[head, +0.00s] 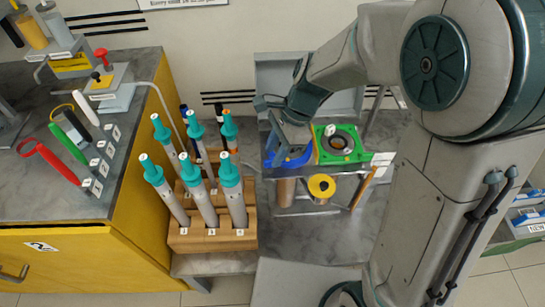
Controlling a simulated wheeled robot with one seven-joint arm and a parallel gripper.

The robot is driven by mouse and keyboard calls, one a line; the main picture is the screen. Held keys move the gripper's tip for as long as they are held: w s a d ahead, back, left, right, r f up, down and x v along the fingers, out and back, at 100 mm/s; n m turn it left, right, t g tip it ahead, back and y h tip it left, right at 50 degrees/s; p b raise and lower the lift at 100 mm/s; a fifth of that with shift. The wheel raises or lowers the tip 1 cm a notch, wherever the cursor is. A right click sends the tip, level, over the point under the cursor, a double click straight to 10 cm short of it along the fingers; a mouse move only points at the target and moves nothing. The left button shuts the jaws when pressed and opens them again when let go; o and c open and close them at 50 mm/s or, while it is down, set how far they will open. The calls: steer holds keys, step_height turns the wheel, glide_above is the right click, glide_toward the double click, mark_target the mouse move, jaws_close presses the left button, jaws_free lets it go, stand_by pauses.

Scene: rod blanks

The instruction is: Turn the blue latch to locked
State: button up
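A blue part (272,158), which looks like the blue latch or its plate, sits at the left of a raised grey stand. My gripper (291,146) is directly over it and hides most of it. I cannot tell the latch's handle position, whether my gripper touches it, or whether the fingers are open or shut. A green plate (355,153) with a dark ring and a small pale knob lies just to the right of the blue part.
A wooden rack (212,238) left of the stand holds several grey rods with teal tops. A yellow-sided bench (140,165) farther left carries red, green and white handled tools. A yellow ring (321,187) shows below the stand. My arm covers the right side.

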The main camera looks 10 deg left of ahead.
steer(key=shift+x, duration=1.05)
jaws_close()
